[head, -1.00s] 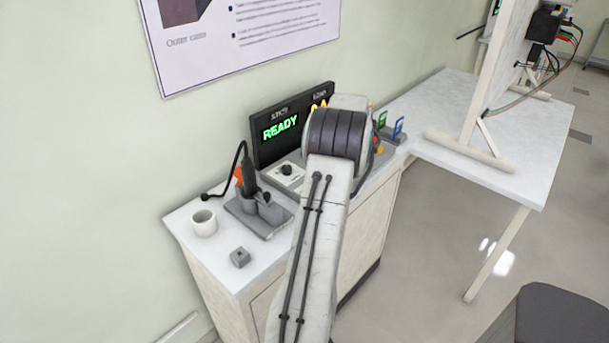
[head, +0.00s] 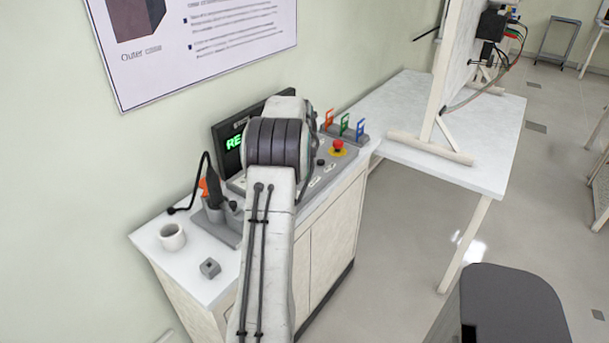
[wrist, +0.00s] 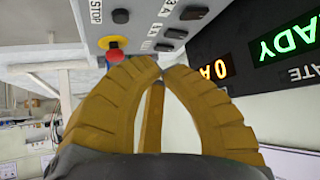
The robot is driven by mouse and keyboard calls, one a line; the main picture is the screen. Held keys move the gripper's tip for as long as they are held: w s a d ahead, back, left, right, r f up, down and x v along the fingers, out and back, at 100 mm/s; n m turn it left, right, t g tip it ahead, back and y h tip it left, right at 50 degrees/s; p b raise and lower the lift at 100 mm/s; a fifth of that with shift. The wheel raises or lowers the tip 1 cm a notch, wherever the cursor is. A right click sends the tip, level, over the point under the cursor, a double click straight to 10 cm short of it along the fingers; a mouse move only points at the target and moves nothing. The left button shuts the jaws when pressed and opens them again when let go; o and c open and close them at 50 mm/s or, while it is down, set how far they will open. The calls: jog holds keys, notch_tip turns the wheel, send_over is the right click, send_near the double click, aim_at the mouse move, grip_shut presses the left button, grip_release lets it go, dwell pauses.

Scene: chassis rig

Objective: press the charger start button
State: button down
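The charger console (head: 325,170) is a grey panel with a red stop button (head: 338,146) on a yellow base and black knobs or buttons with white labels. In the wrist view the panel (wrist: 145,30) is at the top, with the red stop button (wrist: 114,53), a STOP label and several black buttons (wrist: 175,33). I cannot read which label marks the start button. My gripper (wrist: 162,68) has yellow fingers with their tips together and nothing between them. Its tips appear just below the panel's edge in that view. In the head view my arm hides the gripper.
The dark display (wrist: 245,55) reads READY in green, with an orange 0 A. A white mug (head: 172,237), a small grey block (head: 210,268) and a holstered tool (head: 213,190) are on the bench. A white table (head: 480,165) is at right.

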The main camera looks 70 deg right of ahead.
jog(key=shift+f, duration=0.2)
notch_tip(320, 180, down, 7)
jog(key=b, duration=0.4)
jog(key=shift+f, duration=0.15)
jog(key=shift+f+b, duration=0.6)
jog(key=shift+b, duration=0.3)
jog(key=shift+f+b, duration=0.9)
dwell(1.6)
jog(key=shift+r, duration=0.1)
dwell(0.3)
jog(key=shift+r+p, duration=0.6)
jog(key=shift+r, duration=0.25)
jog(key=shift+r+p, duration=1.7)
jog(key=shift+r, duration=0.8)
